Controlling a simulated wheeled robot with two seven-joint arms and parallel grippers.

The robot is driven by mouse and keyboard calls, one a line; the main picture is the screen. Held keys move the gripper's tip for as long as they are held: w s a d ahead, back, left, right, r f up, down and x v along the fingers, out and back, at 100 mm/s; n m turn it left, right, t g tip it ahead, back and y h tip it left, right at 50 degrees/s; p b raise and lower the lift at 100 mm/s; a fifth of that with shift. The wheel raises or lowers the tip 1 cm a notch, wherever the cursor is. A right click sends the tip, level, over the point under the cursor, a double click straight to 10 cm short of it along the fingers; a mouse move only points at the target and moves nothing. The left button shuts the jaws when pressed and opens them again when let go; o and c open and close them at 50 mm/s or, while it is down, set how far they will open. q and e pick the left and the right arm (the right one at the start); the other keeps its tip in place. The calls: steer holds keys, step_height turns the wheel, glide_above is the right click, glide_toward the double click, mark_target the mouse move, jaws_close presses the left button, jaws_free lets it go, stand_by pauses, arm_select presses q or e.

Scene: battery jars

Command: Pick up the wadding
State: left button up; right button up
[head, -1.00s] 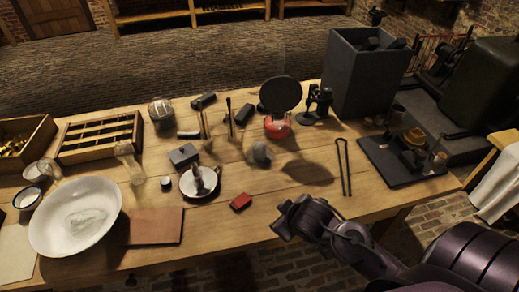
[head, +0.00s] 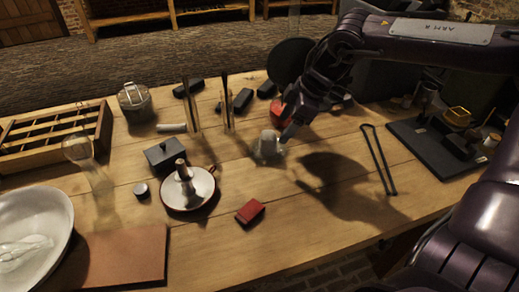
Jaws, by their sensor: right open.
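A small pale grey, soft-looking lump, which appears to be the wadding (head: 268,146), sits on the table near the middle of the head view. My right arm comes in from the upper right. Its gripper (head: 287,122) is open, with its fingertips just above and to the right of the lump. I cannot tell whether they touch it. The gripper's dark body hides part of a red-based object (head: 281,110) behind it. My left gripper is not in view.
A red block (head: 250,212) and a dish (head: 202,190) holding a dark upright piece stand nearer. Two thin upright rods (head: 227,105) stand to the left. Black tongs (head: 378,160) lie to the right. A white bowl (head: 62,215) is at far left.

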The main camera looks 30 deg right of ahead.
mark_target(269, 134)
steer(key=shift+w+a+r+g+b, duration=0.3)
steer(key=shift+w+a+r+g, duration=0.1)
steer(key=shift+a, duration=0.15)
steer(key=x, duration=0.7)
steer(key=shift+w+r, duration=0.1)
steer(key=shift+w, duration=0.3)
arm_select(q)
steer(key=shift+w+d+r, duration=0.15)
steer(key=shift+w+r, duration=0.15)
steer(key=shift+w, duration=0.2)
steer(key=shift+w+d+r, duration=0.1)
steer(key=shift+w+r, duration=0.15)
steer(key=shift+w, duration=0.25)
arm_select(e)
steer(key=c, duration=1)
steer(key=shift+c, duration=0.2)
steer(key=shift+r, duration=0.15)
